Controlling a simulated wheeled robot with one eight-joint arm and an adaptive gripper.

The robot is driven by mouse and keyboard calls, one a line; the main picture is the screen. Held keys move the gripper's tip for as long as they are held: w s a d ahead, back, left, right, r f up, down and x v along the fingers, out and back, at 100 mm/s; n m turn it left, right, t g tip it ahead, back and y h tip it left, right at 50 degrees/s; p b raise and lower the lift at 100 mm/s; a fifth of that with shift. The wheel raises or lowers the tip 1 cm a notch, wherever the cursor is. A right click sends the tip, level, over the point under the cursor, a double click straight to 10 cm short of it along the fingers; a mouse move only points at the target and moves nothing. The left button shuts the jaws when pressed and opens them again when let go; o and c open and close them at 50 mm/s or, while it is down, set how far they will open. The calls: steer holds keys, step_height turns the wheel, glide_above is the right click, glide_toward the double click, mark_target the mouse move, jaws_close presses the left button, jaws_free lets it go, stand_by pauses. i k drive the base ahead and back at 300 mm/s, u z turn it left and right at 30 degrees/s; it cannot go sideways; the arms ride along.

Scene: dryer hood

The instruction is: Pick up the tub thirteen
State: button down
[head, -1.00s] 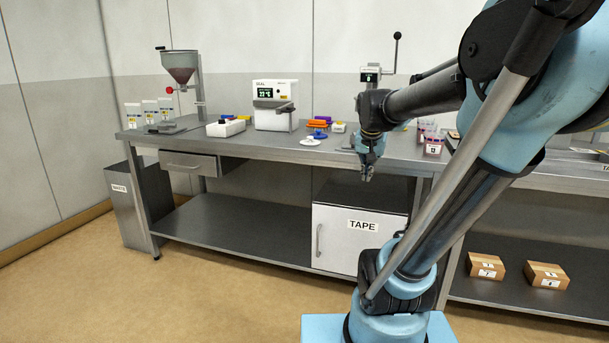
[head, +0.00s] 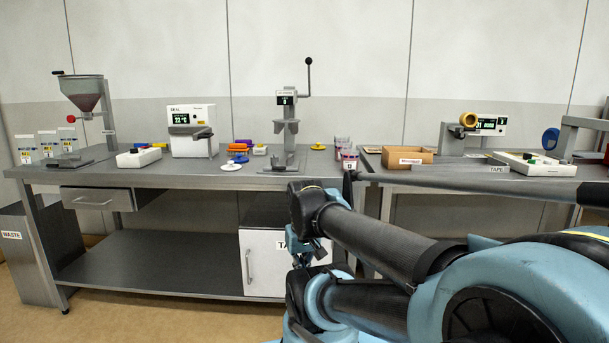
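A small clear tub with a reddish-purple content and a white label (head: 349,161) stands upright at the right front of the left bench in the head view. Its label is too small to read surely; it is likely tub thirteen. One or more similar tubs (head: 342,144) stand just behind it. My gripper (head: 301,259) hangs low in front of the bench, left of the tub and below the bench top, apart from it. The gripper is small and partly merged with my arm, so its fingers cannot be made out.
The left bench (head: 215,181) also bears a press with a lever (head: 289,128), a sealing machine (head: 192,131) and a hopper (head: 85,95). A cardboard box (head: 407,158) stands on the right bench beside the tubs. A white cabinet (head: 262,265) is below.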

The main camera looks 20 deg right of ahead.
mark_target(349, 155)
steer(key=k, duration=1.25)
steer(key=z, duration=0.5)
steer(key=i, duration=1.35)
steer(key=u, duration=0.55)
steer(key=i, duration=0.45)
steer(key=u, duration=0.4)
